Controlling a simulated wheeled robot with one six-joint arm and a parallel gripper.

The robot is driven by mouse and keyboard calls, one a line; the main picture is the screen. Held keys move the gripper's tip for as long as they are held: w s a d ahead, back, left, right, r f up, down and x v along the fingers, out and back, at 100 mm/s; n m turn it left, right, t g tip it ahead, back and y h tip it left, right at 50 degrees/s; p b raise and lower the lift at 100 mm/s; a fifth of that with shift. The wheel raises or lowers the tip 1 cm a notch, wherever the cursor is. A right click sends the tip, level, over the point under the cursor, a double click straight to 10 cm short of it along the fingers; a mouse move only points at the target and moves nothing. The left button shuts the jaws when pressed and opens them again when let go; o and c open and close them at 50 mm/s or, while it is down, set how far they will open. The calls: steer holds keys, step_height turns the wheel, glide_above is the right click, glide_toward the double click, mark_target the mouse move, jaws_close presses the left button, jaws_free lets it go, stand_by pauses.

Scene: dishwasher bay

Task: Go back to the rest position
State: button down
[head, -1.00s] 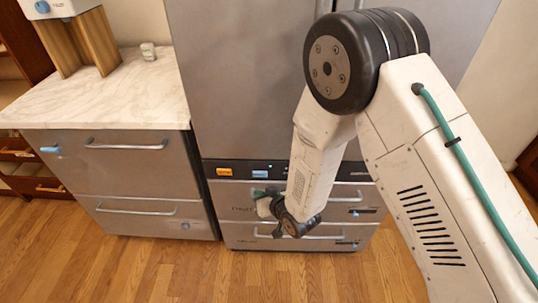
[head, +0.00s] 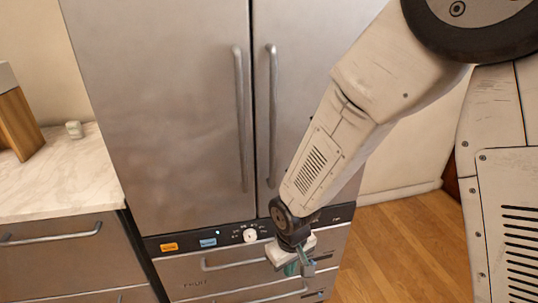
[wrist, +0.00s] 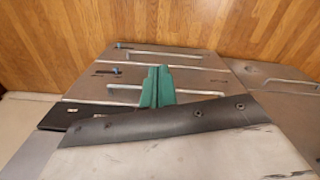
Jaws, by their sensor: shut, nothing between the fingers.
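My gripper (head: 293,268) hangs at the end of my arm in the head view, low in front of the drawers of the steel fridge (head: 160,110). Its teal fingers point down and look empty. In the wrist view the teal fingers (wrist: 157,86) stand side by side, closed together, with nothing held between them. Drawer fronts with bar handles lie behind them there. I cannot tell the exact gap between my gripper and the drawers.
The fridge doors with two upright handles (head: 240,118) are shut. A control strip with a white knob (head: 250,235) runs below them. A marble-topped counter (head: 75,178) with a small jar (head: 74,129) stands left. Wooden floor (head: 400,240) is clear at right.

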steer(key=s+d+r+m, duration=0.3)
steer(key=s+d+r, duration=0.5)
steer(key=r, duration=0.6)
steer(key=s+d+r+m, duration=0.3)
steer(key=s+d+r, duration=0.6)
steer(key=d+r, duration=0.4)
steer(key=shift+d+r+t, duration=0.3)
steer(key=shift+r+t, duration=0.05)
steer(key=shift+t, duration=0.05)
steer(key=shift+s, duration=0.1)
